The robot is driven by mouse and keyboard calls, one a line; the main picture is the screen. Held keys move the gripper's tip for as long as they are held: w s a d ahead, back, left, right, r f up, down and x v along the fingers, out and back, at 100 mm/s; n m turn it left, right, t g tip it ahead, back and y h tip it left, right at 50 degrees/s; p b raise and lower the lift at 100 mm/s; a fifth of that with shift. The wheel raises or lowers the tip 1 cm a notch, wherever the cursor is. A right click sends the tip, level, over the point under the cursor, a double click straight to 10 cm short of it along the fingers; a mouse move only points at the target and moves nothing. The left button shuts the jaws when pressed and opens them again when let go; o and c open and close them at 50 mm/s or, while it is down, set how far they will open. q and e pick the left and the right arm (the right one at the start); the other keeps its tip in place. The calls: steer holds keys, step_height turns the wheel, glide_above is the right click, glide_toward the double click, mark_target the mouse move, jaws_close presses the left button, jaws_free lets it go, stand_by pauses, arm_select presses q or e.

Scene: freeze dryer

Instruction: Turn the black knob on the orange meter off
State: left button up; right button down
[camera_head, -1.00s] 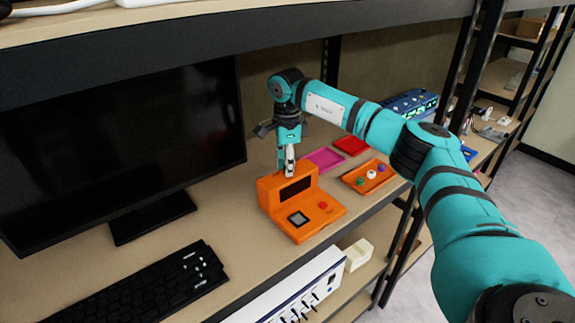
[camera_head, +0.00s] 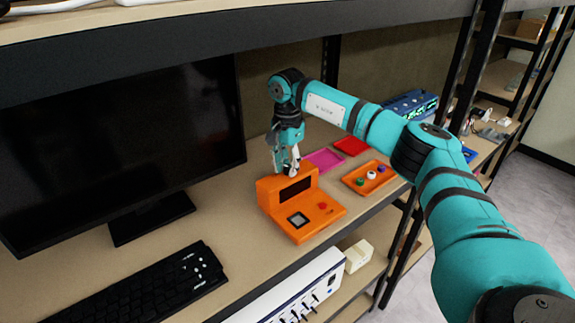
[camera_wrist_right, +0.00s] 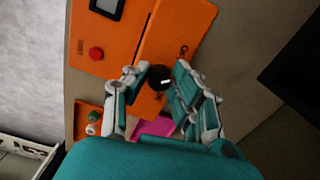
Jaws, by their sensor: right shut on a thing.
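The orange meter (camera_head: 318,213) stands on the shelf, with a dark display, a small square screen and a red button (camera_head: 322,205). My right gripper (camera_head: 289,172) points down onto the top of the meter. In the right wrist view, its two fingers (camera_wrist_right: 157,76) are closed in on both sides of the black knob (camera_wrist_right: 159,79), shut on it. The knob carries a short white mark that lies roughly level in that view. In the head view the fingers hide the knob. My left gripper is not in view.
A monitor (camera_head: 120,130) and a black keyboard (camera_head: 150,290) are left of the meter. A pink tray (camera_head: 325,159), a red tray (camera_head: 351,146) and an orange tray with coloured knobs (camera_head: 352,184) lie to its right. The shelf's front edge is close by.

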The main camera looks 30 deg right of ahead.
mark_target(287, 167)
steer(key=shift+r, duration=0.1)
steer(key=c, duration=1.1)
jaws_free()
step_height(287, 167, up, 12)
